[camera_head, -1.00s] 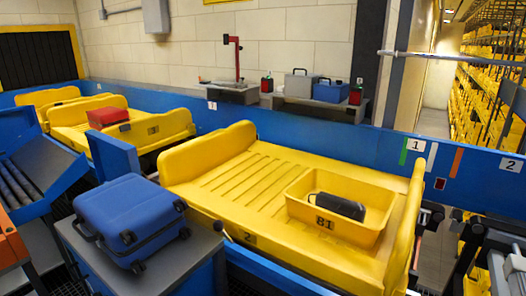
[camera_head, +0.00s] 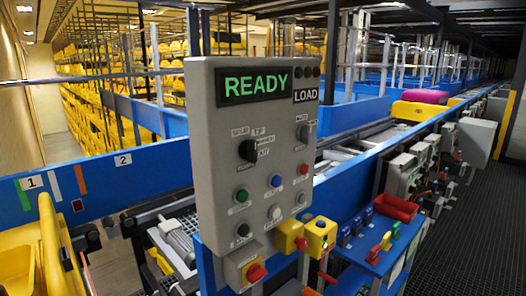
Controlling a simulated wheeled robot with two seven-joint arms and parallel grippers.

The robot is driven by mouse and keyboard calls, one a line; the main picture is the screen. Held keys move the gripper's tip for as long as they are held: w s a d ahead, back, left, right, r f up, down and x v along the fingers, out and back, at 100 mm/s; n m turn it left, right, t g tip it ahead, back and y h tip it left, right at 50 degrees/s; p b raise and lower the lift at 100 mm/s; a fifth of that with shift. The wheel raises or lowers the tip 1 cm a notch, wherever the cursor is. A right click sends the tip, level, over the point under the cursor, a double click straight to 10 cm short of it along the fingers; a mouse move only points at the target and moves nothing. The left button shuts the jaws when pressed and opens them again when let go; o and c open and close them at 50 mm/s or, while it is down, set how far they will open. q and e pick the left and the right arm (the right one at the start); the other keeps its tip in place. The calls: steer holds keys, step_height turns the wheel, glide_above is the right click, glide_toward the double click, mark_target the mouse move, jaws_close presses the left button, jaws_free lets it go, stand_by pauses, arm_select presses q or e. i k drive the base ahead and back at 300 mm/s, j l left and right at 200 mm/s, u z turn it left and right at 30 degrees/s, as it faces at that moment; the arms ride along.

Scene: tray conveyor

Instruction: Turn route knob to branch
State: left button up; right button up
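A grey control panel (camera_head: 220,110) stands upright in the middle of the view. Its green display (camera_head: 255,84) reads READY, with a LOAD label beside it. A larger black rotary knob (camera_head: 248,151) sits at the panel's left, with small labels around it that are hard to read. A second black knob (camera_head: 303,133) sits to its right. I cannot tell for sure which is the route knob or which label either points at. Below are green, blue, red, black and white buttons. Neither of my grippers is in view.
Yellow boxes with red knobs (camera_head: 256,272) are mounted below the panel. A blue shelf (camera_head: 375,250) with a red bin (camera_head: 395,208) is at its right. A blue conveyor wall (camera_head: 120,180) and a yellow tray end (camera_head: 55,250) are at left. Dark floor lies open at far right.

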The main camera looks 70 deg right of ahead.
mark_target(248, 150)
steer(key=z, duration=2.25)
